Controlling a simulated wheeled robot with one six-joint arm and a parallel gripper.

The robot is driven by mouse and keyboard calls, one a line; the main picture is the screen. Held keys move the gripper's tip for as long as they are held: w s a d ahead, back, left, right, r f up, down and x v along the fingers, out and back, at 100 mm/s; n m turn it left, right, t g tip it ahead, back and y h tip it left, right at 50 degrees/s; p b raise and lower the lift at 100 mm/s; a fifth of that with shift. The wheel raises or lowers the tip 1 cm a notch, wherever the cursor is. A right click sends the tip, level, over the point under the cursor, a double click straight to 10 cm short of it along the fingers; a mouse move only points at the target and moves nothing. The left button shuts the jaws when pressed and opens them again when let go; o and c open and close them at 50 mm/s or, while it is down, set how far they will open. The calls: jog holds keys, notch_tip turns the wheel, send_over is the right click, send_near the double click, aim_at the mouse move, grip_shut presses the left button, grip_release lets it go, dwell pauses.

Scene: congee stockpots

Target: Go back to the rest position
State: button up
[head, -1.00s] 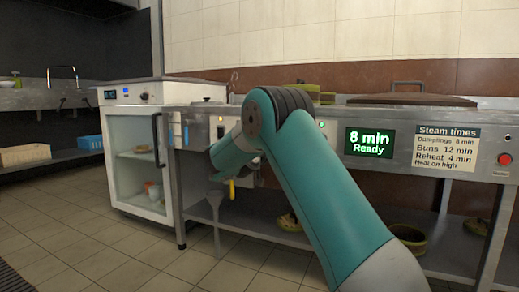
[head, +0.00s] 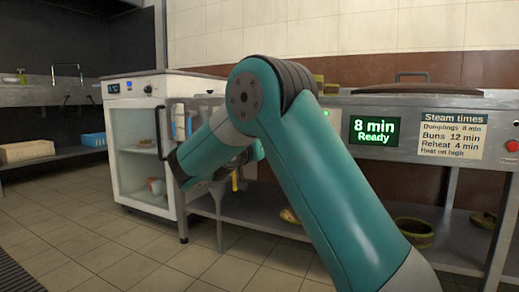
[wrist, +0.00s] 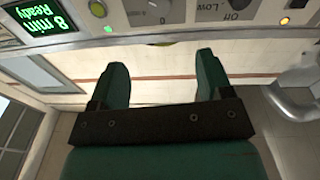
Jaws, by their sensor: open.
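My gripper (wrist: 160,75) shows in the wrist view with its two dark green fingers spread apart and nothing between them. It is open and faces the front of the steam counter, below the control panel. In the head view my teal arm bends in front of the counter, and the gripper is mostly hidden behind the arm.
The steel steam counter (head: 440,105) carries a green display (head: 374,131) reading "8 min Ready" and a steam times sign (head: 451,137). A white glass-front cabinet (head: 137,145) stands to the left. Bowls (head: 413,232) sit on the lower shelf. The tiled floor in front is clear.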

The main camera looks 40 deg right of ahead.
dwell(0.5)
jog(key=s+a+r+n+y+p, duration=0.2)
jog(key=s+a+n+y+p, duration=0.25)
jog(key=a+y+p, duration=0.45)
jog(key=s+a+r+n+y+p, duration=0.2)
jog(key=s+a+n+y+p, duration=0.2)
jog(key=a+n+y+p, duration=0.45)
jog(key=s+a+r+n+g+y+p, duration=0.2)
jog(key=s+a+r+n+g+p, duration=0.25)
jog(key=s+a, duration=0.55)
jog(key=s+a+r+n+g+y+p, duration=0.25)
jog(key=s+a+r+p, duration=0.35)
jog(key=s, duration=0.7)
notch_tip(320, 180, up, 34)
jog(key=a+p, duration=0.1)
jog(key=p, duration=3.5)
jog(key=shift+w+a+r+t, duration=0.15)
jog(key=shift+w+t, duration=0.25)
jog(key=shift+c, duration=0.2)
